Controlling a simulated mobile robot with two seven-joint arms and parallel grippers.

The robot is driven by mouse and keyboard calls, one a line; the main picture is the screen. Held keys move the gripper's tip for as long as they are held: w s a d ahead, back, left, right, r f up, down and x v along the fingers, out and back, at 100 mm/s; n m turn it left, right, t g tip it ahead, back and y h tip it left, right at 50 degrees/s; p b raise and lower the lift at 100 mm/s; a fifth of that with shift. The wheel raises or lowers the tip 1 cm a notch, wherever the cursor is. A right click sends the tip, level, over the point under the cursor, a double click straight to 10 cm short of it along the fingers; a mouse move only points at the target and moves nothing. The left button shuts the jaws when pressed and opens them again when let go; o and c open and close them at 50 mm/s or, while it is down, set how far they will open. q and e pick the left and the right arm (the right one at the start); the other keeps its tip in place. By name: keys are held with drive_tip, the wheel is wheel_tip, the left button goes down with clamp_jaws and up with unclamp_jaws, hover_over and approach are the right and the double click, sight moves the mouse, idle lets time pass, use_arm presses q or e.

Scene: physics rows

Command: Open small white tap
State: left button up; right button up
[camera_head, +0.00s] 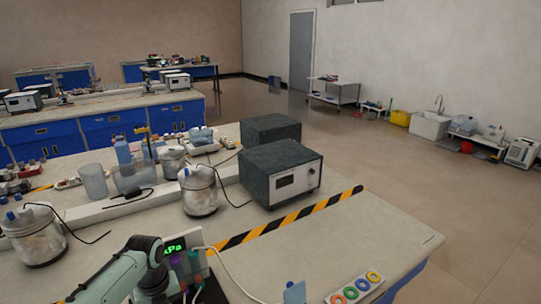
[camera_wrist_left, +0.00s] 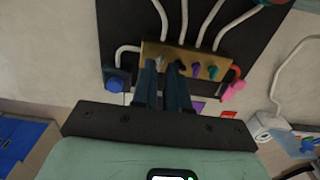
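A brass manifold block (camera_wrist_left: 188,60) with a row of small taps sits on a dark panel in the left wrist view. A small white-grey tap (camera_wrist_left: 160,61) is at its left end, at the tips of my left gripper (camera_wrist_left: 162,72). The two dark fingers stand apart with a narrow gap between them. I cannot tell whether they touch the tap. A dark tap, a purple tap (camera_wrist_left: 196,70) and a teal tap (camera_wrist_left: 213,72) follow to the right. In the head view my left arm reaches the panel with the green kPa display (camera_head: 175,247). My right gripper is not in view.
White hoses run from the block.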

use_arm(q)
drive_tip(key=shift+f, duration=0.2)
idle(0.4)
drive_tip(key=shift+r+p, duration=0.3)
drive_tip(key=shift+p, duration=0.2)
idle(0.3)
clamp_jaws()
drive_tip(key=shift+r+n+p, duration=0.15)
drive_tip(key=shift+n+p, duration=0.4)
drive_tip(key=shift+n, duration=0.25)
drive_tip(key=n+p, duration=0.1)
drive_tip(key=n, duration=0.2)
drive_tip(key=shift+n+p, duration=0.35)
drive_tip(key=shift+n, duration=0.75)
